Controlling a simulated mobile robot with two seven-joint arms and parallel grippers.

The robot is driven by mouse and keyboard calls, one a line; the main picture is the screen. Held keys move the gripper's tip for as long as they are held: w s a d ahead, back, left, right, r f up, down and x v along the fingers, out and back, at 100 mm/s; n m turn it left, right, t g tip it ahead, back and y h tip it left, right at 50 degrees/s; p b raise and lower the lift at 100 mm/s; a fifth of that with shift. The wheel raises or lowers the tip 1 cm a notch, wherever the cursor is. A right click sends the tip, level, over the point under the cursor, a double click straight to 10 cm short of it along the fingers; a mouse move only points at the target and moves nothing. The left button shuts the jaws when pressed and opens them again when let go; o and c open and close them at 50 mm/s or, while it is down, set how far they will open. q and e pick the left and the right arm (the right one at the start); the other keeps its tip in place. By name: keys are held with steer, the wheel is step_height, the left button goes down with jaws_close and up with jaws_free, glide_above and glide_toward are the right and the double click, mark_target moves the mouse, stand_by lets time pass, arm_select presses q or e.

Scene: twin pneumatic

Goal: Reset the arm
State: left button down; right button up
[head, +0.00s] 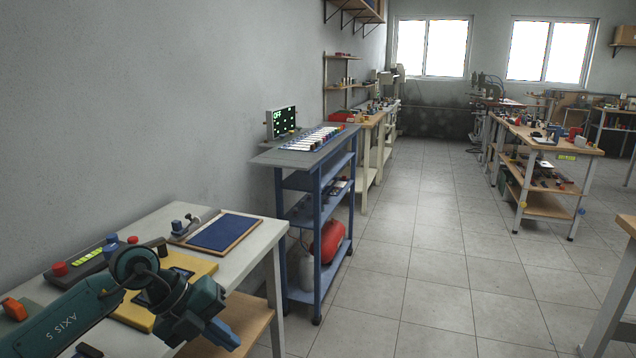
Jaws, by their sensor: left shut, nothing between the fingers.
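The fingers are dark and small in the view. Under and behind the arm on this table lies a yellow panel (203,268), partly hidden by the arm. My right gripper is not in view.
A blue shelf rack (318,225) with an OFF display (284,122) stands beyond. The tiled floor (430,270) to the right is clear.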

arm_select(q)
steer(key=s+d+r+n+t+h+p, duration=0.1)
steer(key=s+d+r+n+t+h, duration=0.2)
steer(key=d+h, duration=0.35)
steer(key=s+d+r+n+t+h+p, duration=0.1)
steer(key=s+d+r+n+h, duration=0.2)
steer(key=d+h, duration=0.35)
steer(key=s+a+f+n+t+y+p, duration=0.1)
steer(key=s+a+f+n+t+y, duration=0.1)
steer(key=a+f+n+t+y, duration=0.5)
steer(key=s+a+f+n+t+y+p, duration=0.1)
steer(key=f+n+t+y, duration=0.4)
steer(key=n, duration=0.7)
steer(key=s+a+f+n+g+y, duration=0.3)
steer(key=s+f+g, duration=0.3)
steer(key=s+f, duration=0.4)
steer(key=shift+s+n+g+y+p, duration=0.4)
steer(key=shift+s+n+y+p, duration=0.1)
steer(key=shift+n+y, duration=0.25)
